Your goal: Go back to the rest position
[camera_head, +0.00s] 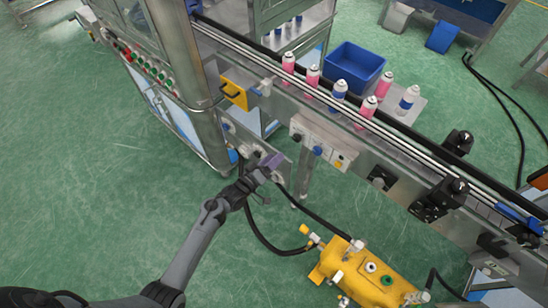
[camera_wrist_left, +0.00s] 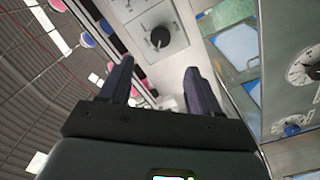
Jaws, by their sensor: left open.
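My left arm reaches in from the lower left in the head view. Its gripper (camera_head: 268,164) hangs in the air in front of the conveyor's near side, small and near the control box (camera_head: 318,141). In the left wrist view the gripper (camera_wrist_left: 158,84) has its two dark fingers spread apart with nothing between them. Beyond the fingers I see a pale panel with a black knob (camera_wrist_left: 160,37). My right gripper does not show in either view.
The conveyor (camera_head: 390,143) runs diagonally, with several pink and blue spray cans (camera_head: 312,76) along it. Behind it is a blue bin (camera_head: 353,66). A yellow tank (camera_head: 368,278) with hoses stands lower right. Cabinets (camera_head: 165,85) stand upper left. Green floor (camera_head: 100,200) is open at left.

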